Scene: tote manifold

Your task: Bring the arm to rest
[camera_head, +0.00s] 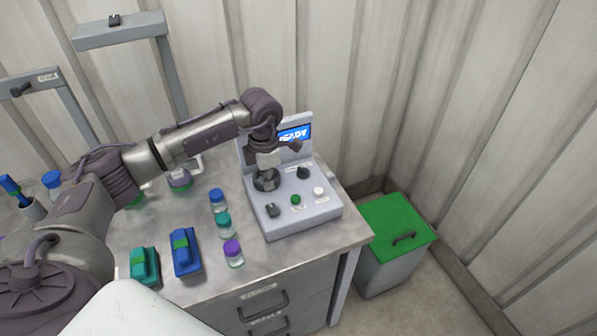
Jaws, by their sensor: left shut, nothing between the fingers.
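My left arm (190,138) comes in from the left and reaches over the bench. Its gripper (266,183) points down over the left part of a grey control box, fingers shut and empty. I cannot tell whether the fingertips touch the box. My right gripper is not in view.
Vials with blue (217,196), teal (223,220) and purple (232,248) caps stand left of the box. A teal block (144,266) and a blue block (186,253) lie nearby. A green-lidded bin (395,225) stands right of the bench. Metal frames (120,31) rise behind.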

